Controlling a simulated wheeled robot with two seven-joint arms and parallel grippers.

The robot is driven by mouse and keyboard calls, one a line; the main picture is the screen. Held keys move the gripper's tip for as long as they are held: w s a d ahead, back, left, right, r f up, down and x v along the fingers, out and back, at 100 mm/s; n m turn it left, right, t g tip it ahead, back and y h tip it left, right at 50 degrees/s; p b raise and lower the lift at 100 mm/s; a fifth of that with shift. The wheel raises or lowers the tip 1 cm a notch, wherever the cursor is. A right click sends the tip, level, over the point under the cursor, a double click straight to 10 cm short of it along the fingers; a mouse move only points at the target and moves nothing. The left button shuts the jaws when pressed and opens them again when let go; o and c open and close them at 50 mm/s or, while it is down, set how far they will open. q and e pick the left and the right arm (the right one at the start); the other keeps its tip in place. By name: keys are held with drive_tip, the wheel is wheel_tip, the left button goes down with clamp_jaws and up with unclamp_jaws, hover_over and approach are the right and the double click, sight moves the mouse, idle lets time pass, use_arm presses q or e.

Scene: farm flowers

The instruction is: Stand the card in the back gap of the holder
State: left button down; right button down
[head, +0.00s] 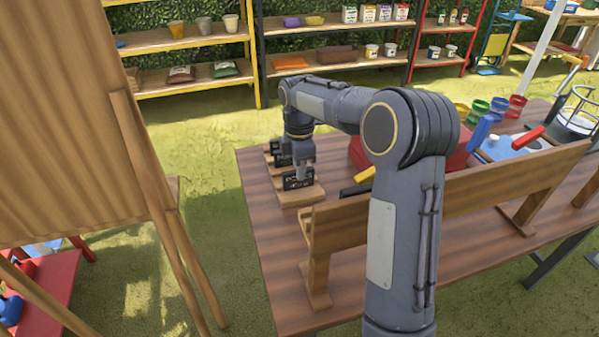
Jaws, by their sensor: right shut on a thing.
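My right arm reaches across the table from the lower right, and its gripper (302,171) points down over the wooden holder (302,196) at the table's left end. The gripper is shut on a small dark card (298,181) with pale markings. The card looks upright, low over the front part of the holder; I cannot tell whether it touches the wood. Another dark shape like a card (280,157) stands farther back, partly hidden by my gripper. The holder's gaps are too small and covered to make out. My left gripper is not in view.
A red box (358,152) is partly hidden behind the arm. Coloured pots (497,104) stand at the back right. A large wooden board (60,110) fills the left.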

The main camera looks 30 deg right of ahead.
drive_tip(key=shift+f, duration=0.7)
drive_tip(key=shift+f, duration=0.1)
drive_tip(key=c, duration=1.4)
unclamp_jaws()
drive_tip(key=shift+c, duration=0.2)
wheel_tip(320, 180, up, 12)
drive_tip(key=p, duration=0.2)
